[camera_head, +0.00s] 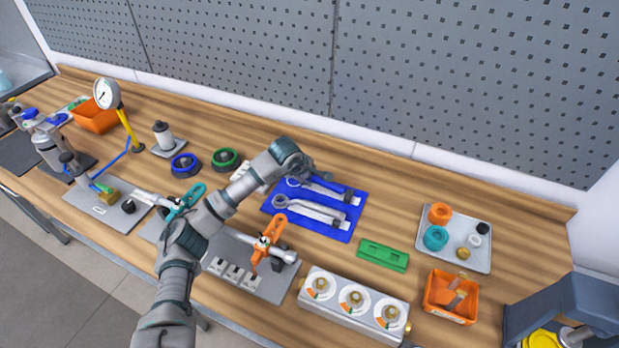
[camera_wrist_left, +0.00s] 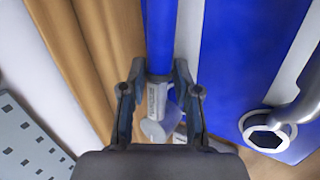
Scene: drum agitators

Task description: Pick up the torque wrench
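The torque wrench, with a blue handle (camera_head: 335,187) and a silver end, lies on a blue mat (camera_head: 347,232) on the wooden bench. In the left wrist view its blue handle (camera_wrist_left: 160,35) runs down to a silver marked collar between my fingers. My left gripper (camera_head: 305,172) reaches over the wrench's left part. In the left wrist view the fingers (camera_wrist_left: 160,78) are drawn in on both sides of the wrench with no clear gap, and seem shut on it. The wrench's far end is partly hidden by the gripper. My right gripper is not in view.
A grey ring spanner (camera_head: 315,209) lies beside the torque wrench on the mat. A green block (camera_head: 383,255) and a dial box (camera_head: 350,302) are to the right. The pegboard wall rises behind.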

